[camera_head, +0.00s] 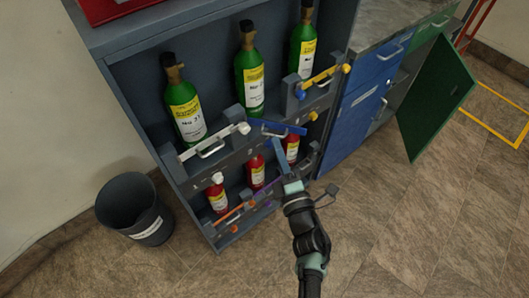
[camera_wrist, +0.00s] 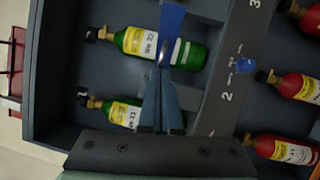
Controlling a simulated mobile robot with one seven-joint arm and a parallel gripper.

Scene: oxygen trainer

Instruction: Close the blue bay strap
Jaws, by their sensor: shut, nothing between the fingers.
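The blue strap (camera_head: 278,128) belongs to the middle bay of the rack's upper row. It stands out at an angle from the rack front, unlike the white strap beside it. It also shows at the top of the wrist view (camera_wrist: 172,22), with a metal handle near its lower end. My gripper (camera_head: 277,146) is shut and empty, with its fingertips just below the strap in the head view. In the wrist view my fingers (camera_wrist: 163,82) point at the strap's handle; I cannot tell whether they touch. A blue round knob (camera_wrist: 245,64) sits on the rail near the number 2.
A white strap (camera_head: 212,143) and a yellow strap (camera_head: 322,76) cross the neighbouring bays. Green bottles (camera_head: 249,78) stand above, red bottles (camera_head: 256,172) below. An open green cabinet door (camera_head: 437,97) stands at right, a dark bin (camera_head: 134,208) at left.

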